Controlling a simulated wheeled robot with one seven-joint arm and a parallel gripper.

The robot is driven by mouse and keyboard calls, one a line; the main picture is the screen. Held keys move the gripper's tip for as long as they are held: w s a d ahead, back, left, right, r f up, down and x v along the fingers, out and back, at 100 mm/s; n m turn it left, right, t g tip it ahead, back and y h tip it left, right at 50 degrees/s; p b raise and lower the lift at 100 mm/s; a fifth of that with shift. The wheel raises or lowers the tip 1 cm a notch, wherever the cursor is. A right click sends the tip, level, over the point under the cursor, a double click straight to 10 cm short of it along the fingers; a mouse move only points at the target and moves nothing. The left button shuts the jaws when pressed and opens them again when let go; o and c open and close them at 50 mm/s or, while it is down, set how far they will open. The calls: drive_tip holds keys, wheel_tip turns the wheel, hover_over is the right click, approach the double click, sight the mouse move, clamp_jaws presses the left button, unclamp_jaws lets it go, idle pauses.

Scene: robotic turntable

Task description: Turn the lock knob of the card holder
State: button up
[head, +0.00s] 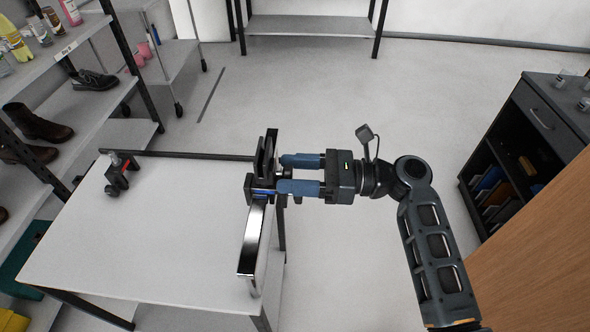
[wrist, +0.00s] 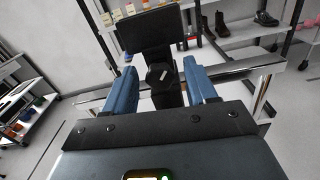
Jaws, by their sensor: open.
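The card holder (head: 267,155) is a black upright fixture at the right edge of the white table, beside a shiny metal bar (head: 253,240). In the wrist view it shows as a dark flat plate (wrist: 150,32) above a dark round lock knob (wrist: 161,76) with a pale mark. My gripper (head: 284,174) comes from the right with two blue fingers pointing at the holder. The fingers are apart, and in the wrist view (wrist: 163,85) the knob lies between them in the picture. I cannot tell whether either finger touches it.
The white table (head: 165,225) is mostly bare, with a black and red clamp (head: 122,172) at its back left. Shelves with shoes (head: 38,125) and bottles stand at the left. A dark cabinet (head: 510,140) stands at the right. The floor behind is open.

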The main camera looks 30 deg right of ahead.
drive_tip(key=c, duration=1.1)
drive_tip(key=shift+o, duration=0.2)
drive_tip(key=shift+n, duration=0.3)
clamp_jaws()
drive_tip(key=shift+n, duration=2.6)
drive_tip(key=o, duration=1.1)
unclamp_jaws()
drive_tip(key=shift+c, duration=0.2)
